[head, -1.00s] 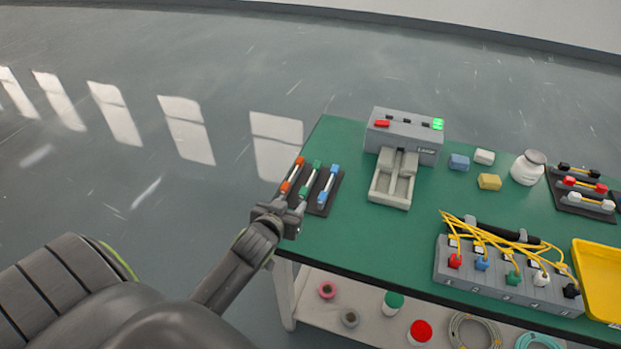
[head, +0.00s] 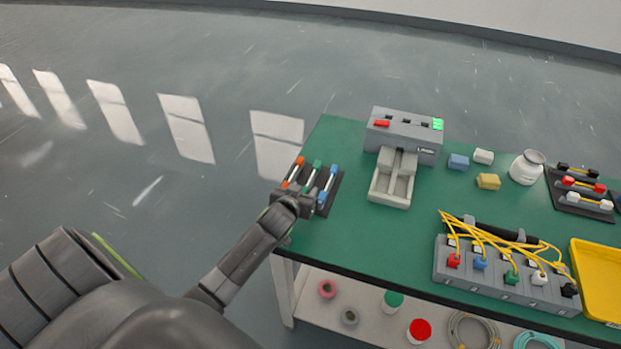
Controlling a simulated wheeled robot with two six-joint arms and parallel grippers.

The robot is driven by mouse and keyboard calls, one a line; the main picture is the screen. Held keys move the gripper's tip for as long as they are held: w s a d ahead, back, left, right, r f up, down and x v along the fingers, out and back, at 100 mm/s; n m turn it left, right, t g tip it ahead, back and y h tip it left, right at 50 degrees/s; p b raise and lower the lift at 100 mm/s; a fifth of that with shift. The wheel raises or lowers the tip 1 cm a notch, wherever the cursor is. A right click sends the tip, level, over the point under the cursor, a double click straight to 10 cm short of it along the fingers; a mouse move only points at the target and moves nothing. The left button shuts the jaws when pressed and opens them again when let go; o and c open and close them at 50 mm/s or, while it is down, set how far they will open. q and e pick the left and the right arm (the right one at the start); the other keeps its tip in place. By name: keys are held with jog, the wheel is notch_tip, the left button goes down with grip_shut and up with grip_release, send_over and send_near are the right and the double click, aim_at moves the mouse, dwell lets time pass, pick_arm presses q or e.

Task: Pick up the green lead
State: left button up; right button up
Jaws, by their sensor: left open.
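The green lead (head: 317,166) lies on a dark rack (head: 330,206) at the left end of the green table. It has a green end at the far side and a pale middle. An orange lead (head: 298,164) lies to its left and a blue lead (head: 332,173) to its right. My left gripper (head: 306,193) is open over the near part of the rack, by the near end of the green lead. That near end is hidden by the gripper. I cannot tell whether the fingers touch the lead. My right gripper is out of view.
A grey machine (head: 425,149) with a pale tray (head: 381,191) stands right of the rack. Small blocks, a white jar (head: 527,168), a grey socket block (head: 480,285) with yellow cables and a yellow tray (head: 600,262) are further right. Green tabletop between is clear.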

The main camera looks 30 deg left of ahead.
pick_arm(q)
jog(key=shift+c, duration=0.3)
grip_shut()
jog(key=shift+r, duration=0.1)
